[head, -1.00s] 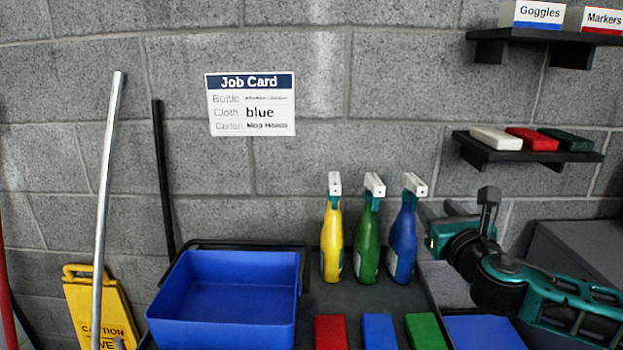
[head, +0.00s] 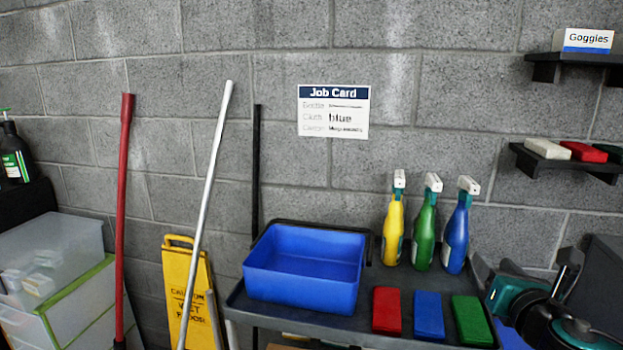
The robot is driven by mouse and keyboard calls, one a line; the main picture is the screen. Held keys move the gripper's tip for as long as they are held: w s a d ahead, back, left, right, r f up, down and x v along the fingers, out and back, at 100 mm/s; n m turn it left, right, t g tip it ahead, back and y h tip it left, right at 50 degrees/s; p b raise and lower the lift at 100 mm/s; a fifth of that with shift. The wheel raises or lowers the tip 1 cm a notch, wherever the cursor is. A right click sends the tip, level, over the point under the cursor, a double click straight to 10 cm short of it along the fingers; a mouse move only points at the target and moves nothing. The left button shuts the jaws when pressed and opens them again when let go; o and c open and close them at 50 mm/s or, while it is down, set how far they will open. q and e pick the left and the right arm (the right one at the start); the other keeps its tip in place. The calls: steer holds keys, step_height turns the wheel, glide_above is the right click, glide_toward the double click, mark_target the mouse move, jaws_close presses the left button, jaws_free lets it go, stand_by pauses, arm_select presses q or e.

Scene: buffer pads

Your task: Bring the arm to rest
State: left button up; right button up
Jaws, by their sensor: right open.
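My right arm comes in at the lower right edge. Its gripper (head: 496,270) is open and holds nothing visible. It is just right of the blue spray bottle (head: 457,238), over the right end of the dark cart top (head: 345,325); whether it touches anything I cannot tell. A yellow bottle (head: 393,235) and a green bottle (head: 425,236) stand upright left of the blue one. A red cloth (head: 386,310), a blue cloth (head: 429,315) and a green cloth (head: 472,320) lie in front of them. An empty blue bin (head: 305,270) sits at the cart's left. My left gripper is out of view.
A job card (head: 333,112) hangs on the block wall. Two dark shelves (head: 565,165) jut out at the right. A yellow caution sign (head: 187,290), a silver pole (head: 205,200) and a red pole (head: 123,220) stand left of the cart. Clear boxes (head: 50,265) are at the far left.

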steer(key=s+a+f+m+g+y, duration=0.2)
steer(key=s+a+f+m, duration=0.2)
steer(key=a+f+m, duration=0.4)
steer(key=s+a+f+m+g+y, duration=0.25)
steer(key=f+m, duration=0.25)
steer(key=f, duration=0.5)
steer(key=s+a+f+m+g, duration=0.1)
steer(key=s+a+f+m, duration=0.2)
steer(key=s+f+m, duration=0.8)
steer(key=s+m, duration=0.4)
steer(key=m, duration=0.2)
steer(key=shift+s+f+h, duration=0.2)
steer(key=shift+f+h, duration=0.15)
steer(key=shift+f, duration=0.05)
